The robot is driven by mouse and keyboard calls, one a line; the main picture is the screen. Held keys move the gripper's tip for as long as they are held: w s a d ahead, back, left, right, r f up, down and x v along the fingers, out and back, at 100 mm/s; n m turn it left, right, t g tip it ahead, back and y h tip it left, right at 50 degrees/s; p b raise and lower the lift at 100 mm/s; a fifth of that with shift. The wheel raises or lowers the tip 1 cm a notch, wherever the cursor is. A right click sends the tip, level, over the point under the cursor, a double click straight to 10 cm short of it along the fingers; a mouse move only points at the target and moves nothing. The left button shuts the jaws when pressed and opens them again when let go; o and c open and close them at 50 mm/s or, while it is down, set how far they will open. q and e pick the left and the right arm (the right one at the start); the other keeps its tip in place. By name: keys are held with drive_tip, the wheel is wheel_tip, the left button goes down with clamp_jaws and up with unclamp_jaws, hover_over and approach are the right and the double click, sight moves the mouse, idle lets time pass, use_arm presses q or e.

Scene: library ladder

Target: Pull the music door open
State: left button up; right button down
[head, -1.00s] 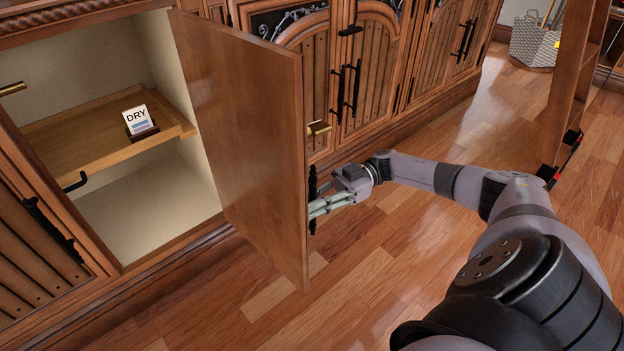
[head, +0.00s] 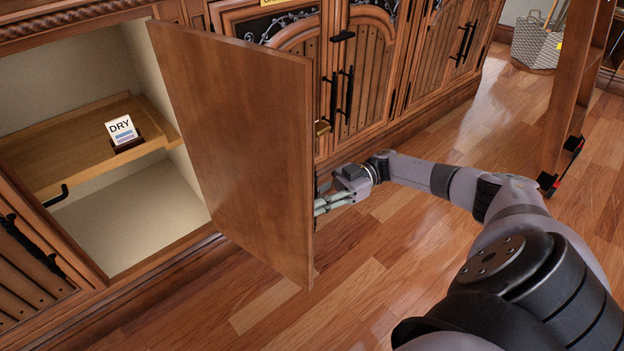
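A wooden cabinet door (head: 235,150) stands wide open, hinged at the right side of its compartment, with its plain inner face toward me. No music label shows on the part in view, so I cannot tell its name. My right gripper (head: 322,206) is at the door's free edge, on the outer side. Its pale fingers reach behind that edge, beside a dark handle that is mostly hidden. The fingertips are hidden, so their grip on the handle cannot be confirmed. My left gripper is not in view.
The open compartment holds a wooden shelf (head: 65,150) with a card reading DRY (head: 121,131). Closed cabinet doors (head: 370,75) with black handles run along the back. A wooden ladder (head: 572,95) stands at right, with a woven basket (head: 537,42) behind. The floor (head: 400,260) around my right arm is clear.

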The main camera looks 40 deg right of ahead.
drive_tip(key=shift+s+f, duration=0.1)
drive_tip(key=shift+s, duration=0.05)
drive_tip(key=c, duration=1.8)
unclamp_jaws()
drive_tip(key=shift+d, duration=0.1)
drive_tip(key=shift+o, duration=1.2)
drive_tip(key=d, duration=0.7)
drive_tip(key=shift+s+d, duration=0.2)
drive_tip(key=shift+s, duration=0.15)
